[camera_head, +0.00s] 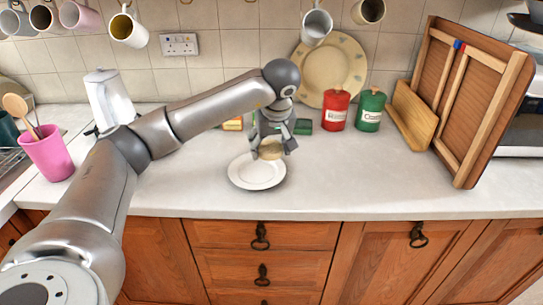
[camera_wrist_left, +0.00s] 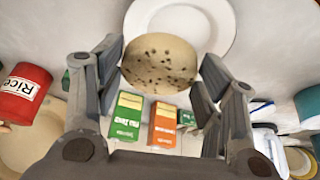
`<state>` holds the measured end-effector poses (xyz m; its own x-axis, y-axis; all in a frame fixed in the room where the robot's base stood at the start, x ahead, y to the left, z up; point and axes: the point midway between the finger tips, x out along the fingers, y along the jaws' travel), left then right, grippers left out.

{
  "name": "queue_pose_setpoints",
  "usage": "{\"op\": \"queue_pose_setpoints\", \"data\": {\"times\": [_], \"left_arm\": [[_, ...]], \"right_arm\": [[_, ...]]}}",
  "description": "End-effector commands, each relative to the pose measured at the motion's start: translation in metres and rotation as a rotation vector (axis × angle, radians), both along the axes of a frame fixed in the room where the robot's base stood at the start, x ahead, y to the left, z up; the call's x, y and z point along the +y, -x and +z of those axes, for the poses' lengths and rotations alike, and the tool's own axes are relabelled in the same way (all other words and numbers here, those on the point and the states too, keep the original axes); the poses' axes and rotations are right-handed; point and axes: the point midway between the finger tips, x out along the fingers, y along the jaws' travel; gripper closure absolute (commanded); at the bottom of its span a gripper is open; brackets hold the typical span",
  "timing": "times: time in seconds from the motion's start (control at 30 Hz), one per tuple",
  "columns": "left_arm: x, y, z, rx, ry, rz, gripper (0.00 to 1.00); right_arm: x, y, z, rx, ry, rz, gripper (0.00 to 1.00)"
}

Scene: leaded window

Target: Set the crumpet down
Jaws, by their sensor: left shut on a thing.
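The crumpet (camera_head: 271,148) is a round, pale tan piece with dark holes in its face. My left gripper (camera_head: 270,150) is shut on it, with a finger at either side. In the left wrist view the crumpet (camera_wrist_left: 160,62) sits between the fingertips of the left gripper (camera_wrist_left: 160,68) and overlaps part of the plate behind it. The white plate (camera_head: 257,180) lies on the counter under and just in front of the crumpet; it also shows in the left wrist view (camera_wrist_left: 222,22). I cannot tell the exact gap between crumpet and plate. My right gripper is not in view.
A red canister (camera_head: 335,110) and a green canister (camera_head: 369,111) stand behind to the right, before a large leaning plate (camera_head: 328,66). Small boxes (camera_wrist_left: 126,117) stand behind the gripper. A wooden rack (camera_head: 469,100) is at right, a pink cup (camera_head: 47,153) at left. The front counter is clear.

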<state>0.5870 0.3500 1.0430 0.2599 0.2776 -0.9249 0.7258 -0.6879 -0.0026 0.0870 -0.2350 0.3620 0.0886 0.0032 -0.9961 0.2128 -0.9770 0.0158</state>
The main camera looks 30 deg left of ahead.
Motion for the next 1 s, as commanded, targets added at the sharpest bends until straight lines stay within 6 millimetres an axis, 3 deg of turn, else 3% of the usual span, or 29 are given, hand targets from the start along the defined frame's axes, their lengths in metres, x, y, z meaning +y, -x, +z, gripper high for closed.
{"op": "queue_pose_setpoints", "data": {"times": [0.1,0.4,0.6,1.0], "left_arm": [[0.006,-0.013,-0.017,0.002,0.001,0.001,0.6],[0.015,-0.029,-0.042,0.003,0.0,0.001,0.6],[0.014,-0.028,-0.066,0.001,0.001,0.0,0.6],[0.014,-0.028,-0.073,-0.002,0.001,-0.001,0.6]], "right_arm": [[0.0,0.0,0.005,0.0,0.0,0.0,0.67],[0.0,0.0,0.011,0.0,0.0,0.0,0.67],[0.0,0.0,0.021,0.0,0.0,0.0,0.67],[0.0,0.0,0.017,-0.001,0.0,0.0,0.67]]}}
